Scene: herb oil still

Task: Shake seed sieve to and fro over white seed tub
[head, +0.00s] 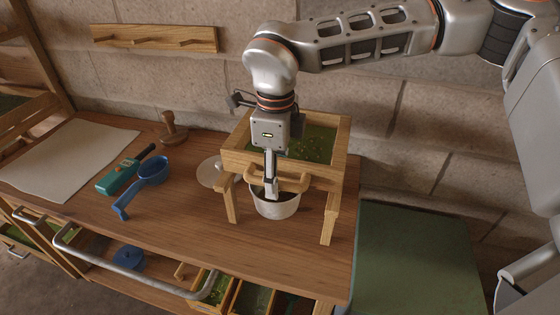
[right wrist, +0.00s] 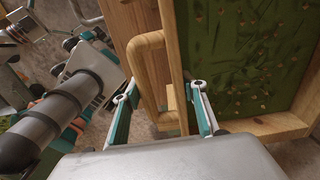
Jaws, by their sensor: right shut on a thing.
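The seed sieve (head: 240,140) is a square wooden frame with a green bed bearing small pale bits. It sits on or just above a wooden-legged stand (head: 330,218); I cannot tell if they touch. The white seed tub (head: 278,209) stands on the bench below its front edge, partly hidden by the handle and my gripper. My right gripper (head: 271,190) points down and is shut on the sieve's wooden handle (head: 292,183). In the right wrist view the handle (right wrist: 147,42) passes between the fingers, beside the green bed (right wrist: 245,50).
A clear round lid (head: 208,173) lies left of the stand. Further left are a blue scoop (head: 150,172), a teal tool (head: 118,177), a wooden stamp (head: 173,130) and a pale sheet (head: 65,157). A metal rail (head: 130,276) runs along the front. A green surface (head: 415,260) lies right.

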